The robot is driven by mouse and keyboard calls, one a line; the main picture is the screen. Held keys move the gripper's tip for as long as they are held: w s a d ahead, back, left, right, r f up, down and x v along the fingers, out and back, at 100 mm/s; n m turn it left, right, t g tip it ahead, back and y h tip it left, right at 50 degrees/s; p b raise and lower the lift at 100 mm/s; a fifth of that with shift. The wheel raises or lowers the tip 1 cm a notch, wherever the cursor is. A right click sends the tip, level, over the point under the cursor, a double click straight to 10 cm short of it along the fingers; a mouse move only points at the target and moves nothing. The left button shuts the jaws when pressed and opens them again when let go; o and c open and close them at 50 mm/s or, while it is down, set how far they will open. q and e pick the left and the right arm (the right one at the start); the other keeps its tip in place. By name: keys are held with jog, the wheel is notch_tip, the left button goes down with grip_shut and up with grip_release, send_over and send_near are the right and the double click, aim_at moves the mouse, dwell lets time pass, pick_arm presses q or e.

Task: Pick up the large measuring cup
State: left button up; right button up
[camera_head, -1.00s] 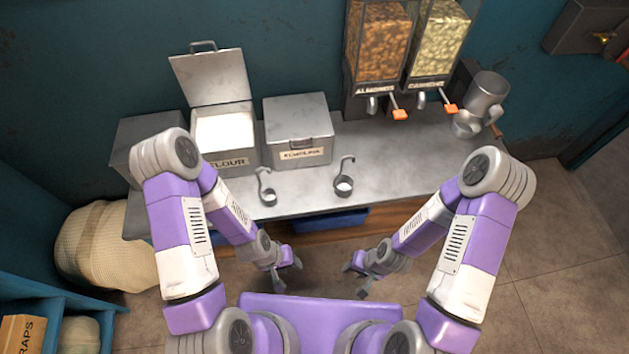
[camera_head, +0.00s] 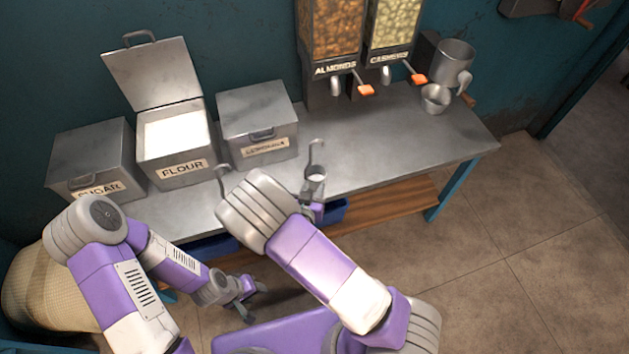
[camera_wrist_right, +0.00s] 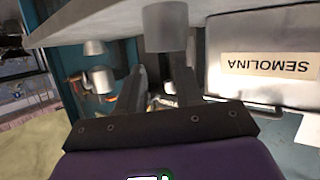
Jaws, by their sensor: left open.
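A grey metal measuring cup (camera_head: 316,177) with a tall hooked handle stands upright near the table's front edge, its inside pale. A second hooked handle (camera_head: 223,182) rises to its left; its cup is mostly hidden behind my right arm. My right gripper (camera_head: 313,198) is low at the near side of the right-hand cup, partly hidden by my arm. In the upside-down right wrist view, its fingers (camera_wrist_right: 157,85) are apart, and a metal cup (camera_wrist_right: 165,27) shows beyond their tips, not held. My left gripper (camera_head: 245,298) is open and empty in front of the table.
The open flour bin (camera_head: 172,140), closed semolina bin (camera_head: 258,122) and sugar bin (camera_head: 92,160) line the table's back left. Almond (camera_head: 331,30) and cashew (camera_head: 391,22) dispensers stand behind. The table's right half (camera_head: 400,135) is mostly clear.

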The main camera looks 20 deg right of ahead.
aim_at(310, 157)
notch_tip(310, 157, up, 6)
jog(key=w+a+r+m+t+h+b, duration=0.1)
jog(key=a+t+h+b, duration=0.1)
jog(key=a+t, duration=0.1)
jog(key=b+x, duration=0.1)
jog(key=x, duration=0.6)
jog(key=shift+w+d, duration=0.2)
jog(key=shift+d, duration=0.15)
pick_arm(q)
notch_tip(310, 157, down, 4)
jog(key=shift+f, duration=0.1)
pick_arm(e)
grip_shut()
